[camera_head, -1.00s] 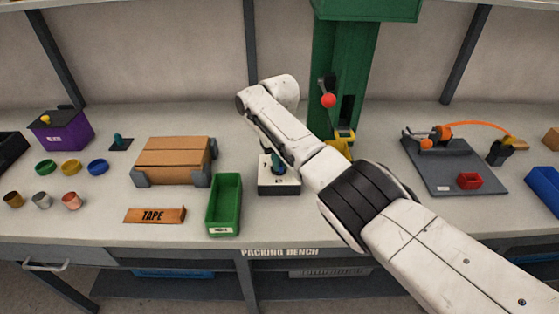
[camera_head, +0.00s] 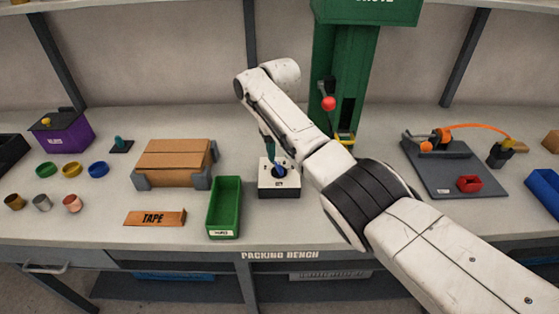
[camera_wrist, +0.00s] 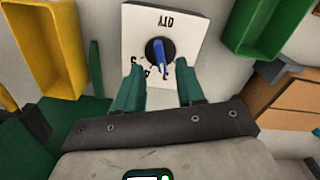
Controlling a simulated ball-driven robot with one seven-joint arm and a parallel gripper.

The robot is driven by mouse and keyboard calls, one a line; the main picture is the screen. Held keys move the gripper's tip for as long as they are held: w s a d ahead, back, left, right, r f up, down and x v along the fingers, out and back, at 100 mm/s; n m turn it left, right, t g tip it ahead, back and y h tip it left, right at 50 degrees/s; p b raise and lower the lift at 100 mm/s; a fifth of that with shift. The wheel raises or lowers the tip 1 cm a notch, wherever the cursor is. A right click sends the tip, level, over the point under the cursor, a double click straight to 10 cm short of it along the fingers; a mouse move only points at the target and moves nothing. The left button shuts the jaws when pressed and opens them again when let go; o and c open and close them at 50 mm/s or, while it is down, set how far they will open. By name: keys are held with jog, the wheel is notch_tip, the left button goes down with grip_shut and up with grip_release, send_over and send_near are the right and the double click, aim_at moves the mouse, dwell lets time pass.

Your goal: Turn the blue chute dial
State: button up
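The blue dial (camera_head: 279,170) sits on top of a small white box with a dark base (camera_head: 279,190), in the middle of the bench. In the wrist view the blue dial (camera_wrist: 160,55) has a raised bar on a dark round seat, on a white face (camera_wrist: 190,20) marked QTY. My gripper (camera_head: 270,153) is above and beside the dial in the head view, partly hidden by my arm. In the wrist view my gripper (camera_wrist: 159,66) has its two teal fingers apart, with nothing between them. The dial appears just beyond the fingertips, between them in the picture.
A green bin (camera_head: 225,205) stands left of the dial box, with a wooden crate (camera_head: 174,158) behind it. A green chute column (camera_head: 352,75) with a red-knobbed lever (camera_head: 328,103) and a yellow tray (camera_head: 344,138) rises behind right.

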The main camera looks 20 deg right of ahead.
aim_at(280, 167)
notch_tip(280, 167, up, 6)
jog(key=shift+s, duration=0.1)
dwell(0.6)
